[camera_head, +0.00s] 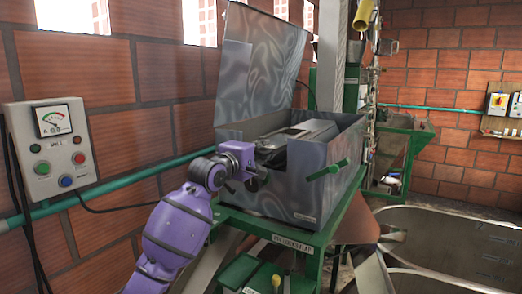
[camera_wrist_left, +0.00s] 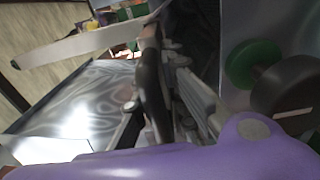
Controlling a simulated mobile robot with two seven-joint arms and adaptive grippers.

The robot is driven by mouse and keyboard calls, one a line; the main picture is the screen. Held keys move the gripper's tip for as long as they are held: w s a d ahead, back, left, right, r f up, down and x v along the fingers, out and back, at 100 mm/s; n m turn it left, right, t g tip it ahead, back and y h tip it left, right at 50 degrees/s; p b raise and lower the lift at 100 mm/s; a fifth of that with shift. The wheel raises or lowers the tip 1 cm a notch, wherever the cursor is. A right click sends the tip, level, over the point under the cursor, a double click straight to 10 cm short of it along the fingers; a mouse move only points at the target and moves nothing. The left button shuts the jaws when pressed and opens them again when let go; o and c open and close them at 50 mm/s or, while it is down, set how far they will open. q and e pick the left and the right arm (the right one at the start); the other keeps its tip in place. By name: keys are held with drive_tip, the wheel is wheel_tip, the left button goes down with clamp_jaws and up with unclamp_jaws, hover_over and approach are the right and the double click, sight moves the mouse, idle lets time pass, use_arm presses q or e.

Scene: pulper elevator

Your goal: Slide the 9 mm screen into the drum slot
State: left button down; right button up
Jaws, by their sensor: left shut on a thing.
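The grey metal pulper housing (camera_head: 300,192) stands open, with its lid (camera_head: 258,60) raised at the back. In the left wrist view my gripper (camera_wrist_left: 165,100) is shut on a dark, thin edge (camera_wrist_left: 152,78), which looks like the 9 mm screen. A grey slab (camera_head: 312,130) lies across the opening beside the gripper; I cannot tell whether it is part of the screen. The drum slot is hidden by the housing wall and my gripper. My right gripper is not in view.
A control box with a gauge (camera_head: 48,145) and a green pipe (camera_head: 130,185) are on the brick wall at left. A green handle (camera_head: 328,170) sticks out of the housing front.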

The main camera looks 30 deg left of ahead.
use_arm(q)
drive_tip(key=shift+w+d+r, duration=0.1)
drive_tip(key=shift+w, duration=0.9)
drive_tip(key=shift+w+d+r, duration=0.1)
drive_tip(key=shift+w, duration=0.85)
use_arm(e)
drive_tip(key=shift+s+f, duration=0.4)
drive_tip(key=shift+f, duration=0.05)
use_arm(q)
drive_tip(key=c, duration=1.8)
unclamp_jaws()
drive_tip(key=shift+o, duration=0.6)
drive_tip(key=shift+f, duration=0.1)
drive_tip(key=shift+f, duration=0.1)
drive_tip(key=s, duration=1.2)
drive_tip(key=shift+a, duration=0.45)
